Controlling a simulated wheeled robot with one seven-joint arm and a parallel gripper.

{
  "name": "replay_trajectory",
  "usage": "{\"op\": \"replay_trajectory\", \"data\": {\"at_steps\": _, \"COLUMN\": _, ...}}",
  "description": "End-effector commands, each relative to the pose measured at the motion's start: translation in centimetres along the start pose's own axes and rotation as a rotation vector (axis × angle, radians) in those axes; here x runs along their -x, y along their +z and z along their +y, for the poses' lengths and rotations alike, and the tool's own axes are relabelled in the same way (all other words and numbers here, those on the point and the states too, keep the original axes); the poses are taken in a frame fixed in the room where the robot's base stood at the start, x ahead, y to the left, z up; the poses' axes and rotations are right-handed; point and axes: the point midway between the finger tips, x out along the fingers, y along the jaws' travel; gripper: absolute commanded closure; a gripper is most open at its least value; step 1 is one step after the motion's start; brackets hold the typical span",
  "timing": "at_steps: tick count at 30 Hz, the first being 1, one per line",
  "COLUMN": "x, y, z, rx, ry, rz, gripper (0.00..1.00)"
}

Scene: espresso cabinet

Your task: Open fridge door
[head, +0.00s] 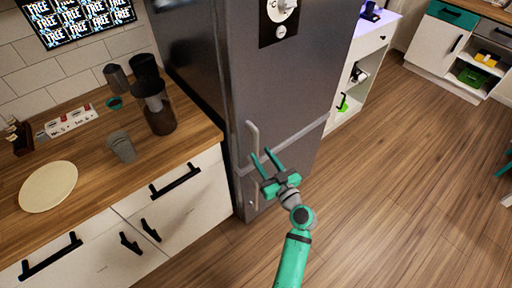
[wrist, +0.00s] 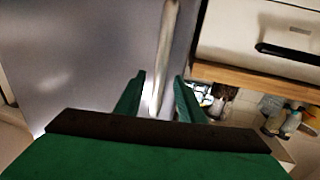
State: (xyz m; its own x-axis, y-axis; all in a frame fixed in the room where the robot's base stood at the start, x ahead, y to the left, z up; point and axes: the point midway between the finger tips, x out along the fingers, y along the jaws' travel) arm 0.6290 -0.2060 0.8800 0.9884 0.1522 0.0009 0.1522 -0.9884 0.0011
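The grey fridge (head: 290,75) stands in the middle of the head view, and its doors look shut. A pale vertical handle (head: 253,137) is on the upper door's left side, and another handle (head: 254,192) is on the lower door. My gripper (head: 261,154) is in front of the fridge near the upper handle's lower end, its green fingers spread. In the wrist view, a pale handle (wrist: 168,40) runs down between the two open fingers of my gripper (wrist: 160,76). I cannot tell whether they touch it.
A wooden counter (head: 95,178) with a plate (head: 48,186), a grey cup (head: 122,147) and a dark grinder-like machine (head: 158,108) adjoins the fridge on the left. A white shelf unit (head: 352,85) stands to its right. The wooden floor (head: 400,180) at right is mostly clear.

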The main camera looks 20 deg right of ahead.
Motion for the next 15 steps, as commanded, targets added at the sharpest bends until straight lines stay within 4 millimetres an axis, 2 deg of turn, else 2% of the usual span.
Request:
{"op": "replay_trajectory", "data": {"at_steps": 1, "x": -1.0, "y": -0.1, "z": 0.0, "rx": 0.001, "ry": -0.001, "rz": 0.001, "gripper": 0.64}}
{"op": "replay_trajectory", "data": {"at_steps": 6, "x": -3.5, "y": 0.0, "z": 0.0, "rx": 0.000, "ry": -0.001, "rz": 0.000, "gripper": 0.64}}
{"op": "replay_trajectory", "data": {"at_steps": 15, "x": -5.2, "y": 0.0, "z": 0.0, "rx": 0.000, "ry": 0.001, "rz": -0.001, "gripper": 0.64}}
